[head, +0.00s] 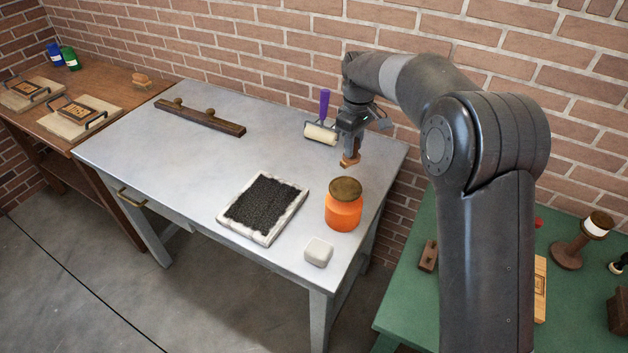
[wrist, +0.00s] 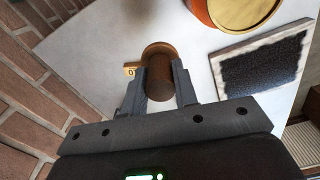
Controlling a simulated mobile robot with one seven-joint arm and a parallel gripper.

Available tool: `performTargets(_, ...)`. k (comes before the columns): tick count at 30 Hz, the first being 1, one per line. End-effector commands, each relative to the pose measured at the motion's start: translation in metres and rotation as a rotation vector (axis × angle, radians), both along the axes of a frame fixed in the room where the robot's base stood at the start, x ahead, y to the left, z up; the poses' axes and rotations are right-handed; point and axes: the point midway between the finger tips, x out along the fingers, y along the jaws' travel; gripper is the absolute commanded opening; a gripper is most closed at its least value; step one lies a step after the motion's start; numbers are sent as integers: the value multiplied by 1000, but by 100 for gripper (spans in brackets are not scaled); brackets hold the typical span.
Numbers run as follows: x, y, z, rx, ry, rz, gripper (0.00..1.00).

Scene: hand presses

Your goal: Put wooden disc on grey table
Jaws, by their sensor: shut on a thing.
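My gripper (head: 350,154) is over the right back part of the grey table (head: 150,135). It is shut on a brown wooden piece, which I take to be the wooden disc (head: 349,161). In the wrist view the disc (wrist: 158,72) is a round brown piece between the two fingers (wrist: 160,88), with a small pale marked part sticking out at its left. The fingers hide part of its sides. The grey table's pale top (wrist: 100,40) shows beneath it. I cannot tell whether the disc touches the table.
An orange jar (head: 343,211) with a brown lid stands in front of my gripper. A black pad in a pale frame (head: 222,217), a whitish block (head: 318,252), a roller (head: 321,133) and a wooden bar (head: 200,117) are also on the table. The table's left middle is clear.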

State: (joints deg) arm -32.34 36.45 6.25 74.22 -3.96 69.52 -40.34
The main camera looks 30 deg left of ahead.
Motion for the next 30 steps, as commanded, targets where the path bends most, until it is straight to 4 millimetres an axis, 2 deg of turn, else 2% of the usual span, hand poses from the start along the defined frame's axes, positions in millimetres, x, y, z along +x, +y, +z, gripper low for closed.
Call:
performTargets(5, -10, 23, -6, -1, 1, 39, 3)
performTargets(15, -25, 95, -51, -1, 1, 38, 3)
performTargets(18, -28, 111, -61, -1, 0, 37, 3)
performTargets(22, -30, 123, -67, 0, 0, 35, 3)
performTargets(26, -31, 125, -74, -1, 1, 34, 3)
performTargets(30, -31, 124, -93, -2, 2, 34, 3)
